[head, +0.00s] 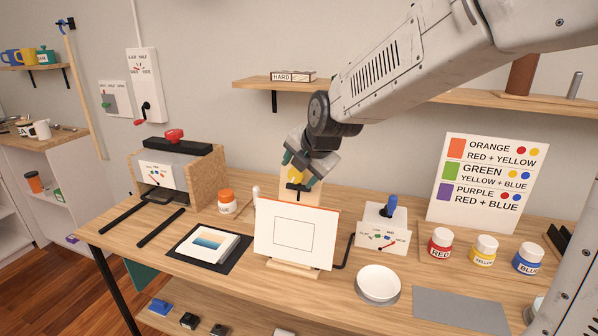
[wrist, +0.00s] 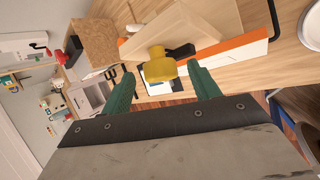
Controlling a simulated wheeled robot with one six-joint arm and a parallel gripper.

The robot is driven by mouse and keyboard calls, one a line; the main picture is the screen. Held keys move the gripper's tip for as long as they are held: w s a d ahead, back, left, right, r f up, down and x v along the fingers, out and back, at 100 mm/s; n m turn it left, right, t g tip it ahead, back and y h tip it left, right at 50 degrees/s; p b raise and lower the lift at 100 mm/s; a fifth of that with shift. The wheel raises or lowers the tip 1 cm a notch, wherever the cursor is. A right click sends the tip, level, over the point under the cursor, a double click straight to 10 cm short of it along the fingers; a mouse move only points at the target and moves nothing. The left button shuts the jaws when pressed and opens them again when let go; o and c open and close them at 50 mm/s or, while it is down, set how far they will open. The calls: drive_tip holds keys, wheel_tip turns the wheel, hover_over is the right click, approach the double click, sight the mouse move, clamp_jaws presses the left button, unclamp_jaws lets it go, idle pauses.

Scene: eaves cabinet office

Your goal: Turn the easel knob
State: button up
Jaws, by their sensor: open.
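The easel (head: 295,232) stands on the wooden desk and holds a white board with an orange edge and a drawn rectangle. Its yellow knob (head: 295,174) is at the back, near the top of the wooden post, and is partly hidden by my gripper (head: 299,171). In the wrist view the yellow knob (wrist: 160,70) shows between the two green fingertips of my gripper (wrist: 162,78), with a gap on each side. The fingers are open and hold nothing. A black lever (wrist: 181,51) sticks out beside the knob. I cannot tell how deep the knob lies between the fingers.
A control box with a blue lever (head: 382,228) stands right of the easel, with a white bowl (head: 379,281) in front. Paint jars (head: 440,244) and a colour-mixing sign (head: 487,180) are further right. An orange-lidded jar (head: 227,202) and a wooden press (head: 178,170) stand left.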

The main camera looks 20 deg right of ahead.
drive_tip(key=v, duration=0.6)
drive_tip(key=shift+s+r, duration=0.3)
drive_tip(key=shift+c, duration=0.3)
